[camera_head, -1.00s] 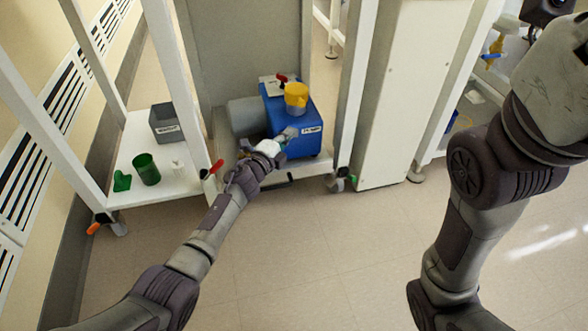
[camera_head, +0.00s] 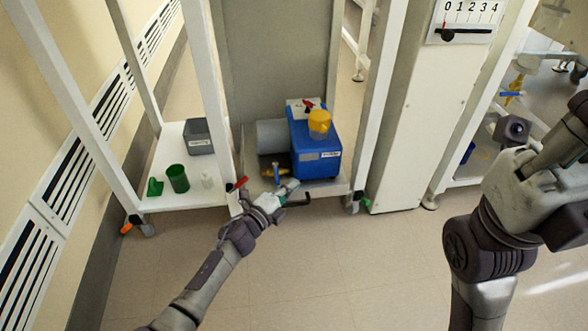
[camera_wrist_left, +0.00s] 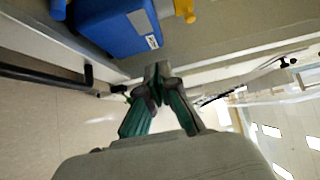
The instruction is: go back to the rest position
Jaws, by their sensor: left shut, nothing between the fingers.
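My left gripper (camera_head: 291,187) is in the head view, low in front of the blue pump (camera_head: 316,160). Its fingers are closed together with nothing between them. In the left wrist view the closed green-and-grey fingers (camera_wrist_left: 158,75) point toward the frame's lower rail, and the blue pump (camera_wrist_left: 118,28) is at the upper left. The pump has a yellow cap (camera_head: 319,122) and stands on the low shelf. My right arm (camera_head: 500,220) is bent at the right side. I cannot make out its gripper.
The floor (camera_head: 330,270) in front is clear.

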